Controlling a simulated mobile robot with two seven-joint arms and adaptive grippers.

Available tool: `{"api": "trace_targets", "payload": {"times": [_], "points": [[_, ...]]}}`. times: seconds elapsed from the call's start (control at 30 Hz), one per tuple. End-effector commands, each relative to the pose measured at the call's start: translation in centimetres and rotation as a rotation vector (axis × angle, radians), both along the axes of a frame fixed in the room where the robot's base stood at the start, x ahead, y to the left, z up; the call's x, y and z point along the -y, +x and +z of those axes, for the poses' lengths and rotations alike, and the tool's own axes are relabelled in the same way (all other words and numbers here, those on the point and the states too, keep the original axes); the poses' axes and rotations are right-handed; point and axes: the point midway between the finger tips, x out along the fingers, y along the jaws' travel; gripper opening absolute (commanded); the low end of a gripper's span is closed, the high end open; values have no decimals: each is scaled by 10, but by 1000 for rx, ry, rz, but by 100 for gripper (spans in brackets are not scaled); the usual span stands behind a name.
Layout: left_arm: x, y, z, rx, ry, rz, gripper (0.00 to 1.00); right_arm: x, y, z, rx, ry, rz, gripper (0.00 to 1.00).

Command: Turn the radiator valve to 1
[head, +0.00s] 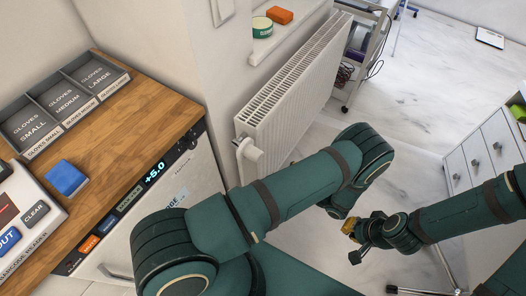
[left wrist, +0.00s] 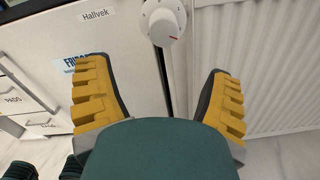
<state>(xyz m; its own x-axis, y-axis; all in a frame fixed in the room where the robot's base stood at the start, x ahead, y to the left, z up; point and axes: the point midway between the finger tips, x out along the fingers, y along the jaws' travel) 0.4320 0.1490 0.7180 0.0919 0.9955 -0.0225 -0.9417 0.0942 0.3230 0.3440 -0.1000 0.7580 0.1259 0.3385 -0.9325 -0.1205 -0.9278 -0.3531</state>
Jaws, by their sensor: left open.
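In the head view my left arm hides that gripper. My right gripper (head: 356,241) is low at the right, its fingers apart and empty, away from the valve.
A fridge (left wrist: 120,50) under a wooden counter (head: 130,120) stands left of the valve. The counter holds glove boxes (head: 62,100) and a blue block (head: 66,178). A sill (head: 290,38) with a green tin is above the radiator. White drawers (head: 482,150) stand at the right.

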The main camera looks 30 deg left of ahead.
Motion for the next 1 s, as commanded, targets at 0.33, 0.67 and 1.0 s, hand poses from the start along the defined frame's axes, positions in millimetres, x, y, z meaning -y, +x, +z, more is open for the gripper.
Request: {"api": "trace_targets", "payload": {"times": [0.33, 0.67, 1.0], "points": [[-34, 7, 3, 4, 25, -15, 81, 0, 0, 1, -1, 0, 1, 0], [-98, 14, 3, 4, 24, -13, 81, 0, 0, 2, -1, 0, 0, 0], [-133, 18, 3, 6, 24, -15, 81, 0, 0, 2, -1, 0, 0, 0]]}}
